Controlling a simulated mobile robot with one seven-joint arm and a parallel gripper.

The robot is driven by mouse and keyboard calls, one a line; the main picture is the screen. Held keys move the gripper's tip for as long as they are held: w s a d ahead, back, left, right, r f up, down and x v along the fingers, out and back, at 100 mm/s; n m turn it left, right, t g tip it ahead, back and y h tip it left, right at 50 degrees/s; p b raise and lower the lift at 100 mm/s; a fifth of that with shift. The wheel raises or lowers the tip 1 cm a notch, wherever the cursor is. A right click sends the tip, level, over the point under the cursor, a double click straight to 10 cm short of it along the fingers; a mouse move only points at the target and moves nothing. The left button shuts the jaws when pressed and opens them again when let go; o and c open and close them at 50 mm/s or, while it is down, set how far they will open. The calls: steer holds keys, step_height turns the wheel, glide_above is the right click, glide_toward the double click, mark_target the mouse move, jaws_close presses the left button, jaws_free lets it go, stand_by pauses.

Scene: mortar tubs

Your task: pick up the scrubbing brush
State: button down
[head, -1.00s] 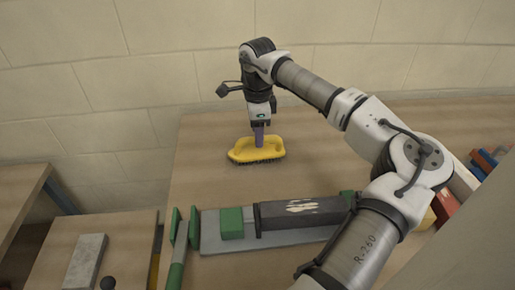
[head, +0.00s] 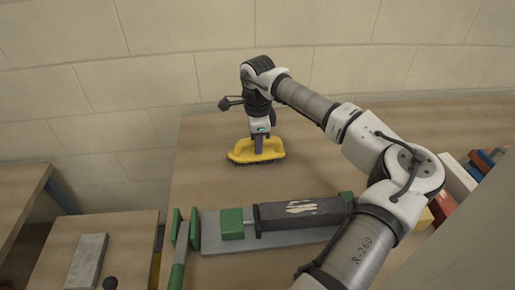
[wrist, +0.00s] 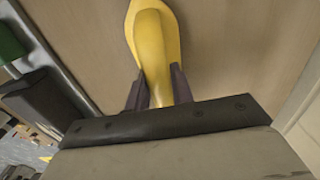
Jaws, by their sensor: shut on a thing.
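The scrubbing brush (head: 243,153) is yellow with dark bristles and a raised handle. It sits bristles down on the wooden table (head: 205,200), toward the back left. My gripper (head: 258,146) points down on it from above. In the wrist view the yellow handle (wrist: 153,50) runs between the two fingers of my gripper (wrist: 157,88), one on each side. The jaws are shut on the handle. I see no clear gap between bristles and table.
In front of the brush lies a grey plate (head: 215,246) with green blocks and a dark bar (head: 300,212). Red, blue and yellow items (head: 450,205) lie at the right. A lower surface at the left holds a grey block (head: 88,262). A block wall (head: 150,60) stands behind.

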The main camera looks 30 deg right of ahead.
steer(key=shift+r, duration=0.1)
step_height(320, 180, up, 20)
steer(key=b, duration=0.2)
stand_by(0.3)
steer(key=c, duration=1.9)
jaws_free()
steer(key=shift+c, duration=0.9)
steer(key=shift+a, duration=0.1)
